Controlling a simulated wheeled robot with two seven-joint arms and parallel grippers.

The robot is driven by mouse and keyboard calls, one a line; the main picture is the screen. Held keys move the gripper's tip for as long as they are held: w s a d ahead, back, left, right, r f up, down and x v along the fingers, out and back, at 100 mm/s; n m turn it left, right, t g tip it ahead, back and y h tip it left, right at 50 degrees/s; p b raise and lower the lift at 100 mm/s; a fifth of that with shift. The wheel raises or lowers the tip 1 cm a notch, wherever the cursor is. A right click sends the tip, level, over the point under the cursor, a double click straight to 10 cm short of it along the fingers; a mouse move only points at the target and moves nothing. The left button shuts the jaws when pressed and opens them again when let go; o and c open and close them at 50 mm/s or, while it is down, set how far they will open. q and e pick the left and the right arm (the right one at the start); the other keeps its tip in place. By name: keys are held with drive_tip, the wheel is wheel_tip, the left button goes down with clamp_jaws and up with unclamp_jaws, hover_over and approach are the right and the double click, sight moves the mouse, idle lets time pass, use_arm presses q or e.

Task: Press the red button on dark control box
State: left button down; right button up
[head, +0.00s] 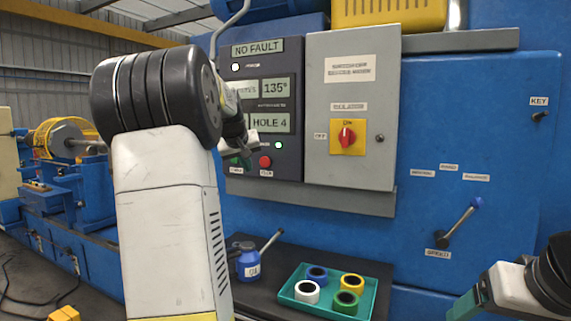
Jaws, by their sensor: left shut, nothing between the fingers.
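The dark control box (293,87) is mounted on the blue machine, left of a grey cabinet. Its labels read NO FAULT, 135° and HOLE 4. The red button (265,161) is low on its front, with a small label beneath it. My left gripper (249,154) is shut and empty, just left of the red button in the picture. I cannot tell whether it touches the box. My left arm hides the box's left part.
The grey cabinet (350,75) carries a red knob on a yellow plate (347,137). Below, a green tray (369,308) holds several coloured rings, beside a blue oil can (248,266). A blue-tipped lever (458,222) sticks out at right.

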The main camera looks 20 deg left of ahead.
use_arm(q)
drive_tip(key=shift+w+d, duration=0.15)
drive_tip(key=shift+w, duration=1.55)
drive_tip(key=shift+w+d, duration=0.1)
drive_tip(key=shift+w, duration=2.35)
drive_tip(key=shift+s, duration=0.8)
drive_tip(key=shift+s+a, duration=0.2)
drive_tip(key=shift+s, duration=2.3)
